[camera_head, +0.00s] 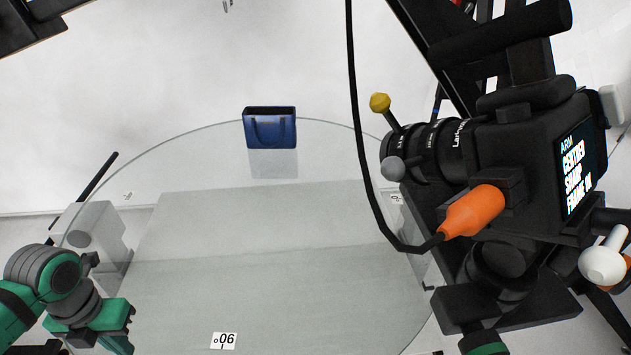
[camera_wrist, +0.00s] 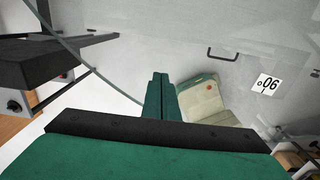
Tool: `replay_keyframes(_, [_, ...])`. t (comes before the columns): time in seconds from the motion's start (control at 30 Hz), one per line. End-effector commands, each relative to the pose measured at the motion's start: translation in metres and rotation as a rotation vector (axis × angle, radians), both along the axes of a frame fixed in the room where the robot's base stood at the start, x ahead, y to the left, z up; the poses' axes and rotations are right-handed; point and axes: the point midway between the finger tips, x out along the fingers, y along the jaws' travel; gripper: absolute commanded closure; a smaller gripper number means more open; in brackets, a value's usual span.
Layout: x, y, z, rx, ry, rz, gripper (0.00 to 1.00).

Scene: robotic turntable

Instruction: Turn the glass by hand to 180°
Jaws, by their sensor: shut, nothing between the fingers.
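The round clear glass (camera_head: 300,225) spreads across the middle of the head view, its thin rim curving behind a blue bag (camera_head: 270,130) that stands upright on it. A label reading 90° upside down (camera_head: 224,340) lies at its near side and also shows in the wrist view (camera_wrist: 266,85). A black handle (camera_wrist: 222,53) shows in the wrist view, left of and above that label. My gripper (camera_wrist: 160,80) is shut and empty, its green fingers together. In the head view my green and grey gripper (camera_head: 125,325) is at the lower left, near the glass's left edge; contact cannot be told.
A pale box with a red dot (camera_wrist: 205,100) is beside my fingers. The glass in front of the bag is clear.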

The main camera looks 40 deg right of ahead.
Motion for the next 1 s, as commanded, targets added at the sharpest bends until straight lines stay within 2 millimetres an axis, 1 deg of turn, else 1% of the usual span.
replay_keyframes(0.6, [0.024, 0.010, -0.002, 0.000, 0.000, 0.000, 1.00])
replay_keyframes(1.0, [0.033, 0.014, -0.003, 0.000, 0.000, -0.001, 1.00])
